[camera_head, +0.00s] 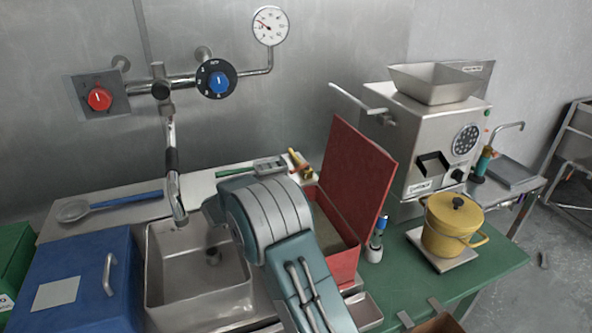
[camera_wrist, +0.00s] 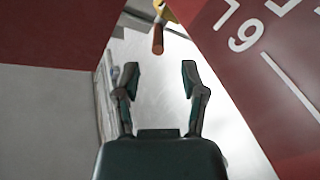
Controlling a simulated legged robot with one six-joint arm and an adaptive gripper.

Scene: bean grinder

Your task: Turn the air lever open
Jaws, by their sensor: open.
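A small yellow fitting with an orange-red handle (camera_head: 300,165) lies at the back of the counter behind the red box. A similar yellow piece with an orange-red rod (camera_wrist: 158,38) shows at the top of the wrist view, ahead of my fingers. I take it for the air lever, but no label is readable. My gripper (camera_wrist: 160,70) is open and empty, its two dark fingers apart. The rod lies beyond the fingertips, roughly in line with the gap, apparently untouched. In the head view my arm covers the gripper.
A red box with a raised lid (camera_head: 358,165) stands right of my arm. A red surface with white numerals (camera_wrist: 265,75) is close on the wrist view's right. The grinder (camera_head: 425,145) with its metal side lever, yellow pot (camera_head: 450,232) and sink (camera_head: 165,265) stand around.

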